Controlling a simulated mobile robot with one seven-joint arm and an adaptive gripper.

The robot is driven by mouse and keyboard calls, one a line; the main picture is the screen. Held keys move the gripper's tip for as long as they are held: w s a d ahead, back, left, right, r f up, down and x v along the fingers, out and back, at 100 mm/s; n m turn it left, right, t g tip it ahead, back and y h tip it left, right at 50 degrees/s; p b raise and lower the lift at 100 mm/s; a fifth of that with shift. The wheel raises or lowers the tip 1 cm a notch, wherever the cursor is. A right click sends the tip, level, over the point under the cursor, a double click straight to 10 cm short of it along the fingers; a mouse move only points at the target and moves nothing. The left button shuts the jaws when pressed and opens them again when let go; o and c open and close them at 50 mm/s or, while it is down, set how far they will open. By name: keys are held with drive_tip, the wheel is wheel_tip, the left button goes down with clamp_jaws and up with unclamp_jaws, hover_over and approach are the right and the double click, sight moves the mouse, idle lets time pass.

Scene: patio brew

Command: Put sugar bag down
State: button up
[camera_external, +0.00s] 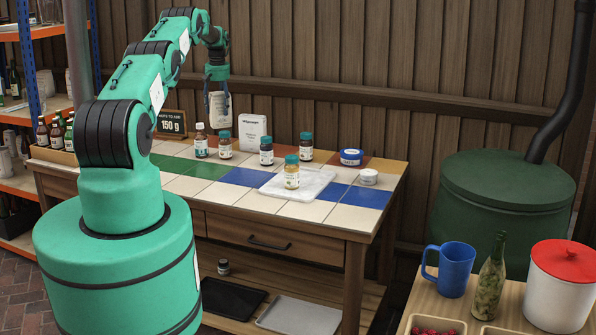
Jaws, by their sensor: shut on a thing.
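My gripper (217,88) points down above the back left part of the tiled table. It is shut on a pale bag with a label, the sugar bag (220,109), which hangs upright below it. The label is too small to read. Behind and right of it stands a white packet (252,133) on the table. Whether the held bag's bottom touches the tabletop is hard to tell; it appears to be above it.
The tiled table (206,188) has free room at its front left. Several jars, including one on a white tray (316,186), stand near the middle. A black sign (172,123) reads 150 g.

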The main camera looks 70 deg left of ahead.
sight(218, 93)
drive_tip(key=shift+f+b, duration=0.3)
drive_tip(key=shift+f, duration=1.95)
drive_tip(key=shift+f, duration=1.8)
drive_tip(key=o, duration=2)
drive_tip(key=shift+f, duration=0.25)
drive_tip(key=shift+r, duration=0.1)
drive_tip(key=shift+d+r+p, duration=0.2)
drive_tip(key=shift+d+r, duration=0.05)
drive_tip(key=shift+r, duration=1.7)
drive_tip(key=shift+d+r+p, duration=0.2)
drive_tip(key=shift+r+p, duration=0.05)
drive_tip(key=shift+r, duration=1.75)
drive_tip(key=shift+d+r+p, duration=0.2)
drive_tip(key=shift+d+r, duration=0.05)
drive_tip(key=shift+r, duration=1.7)
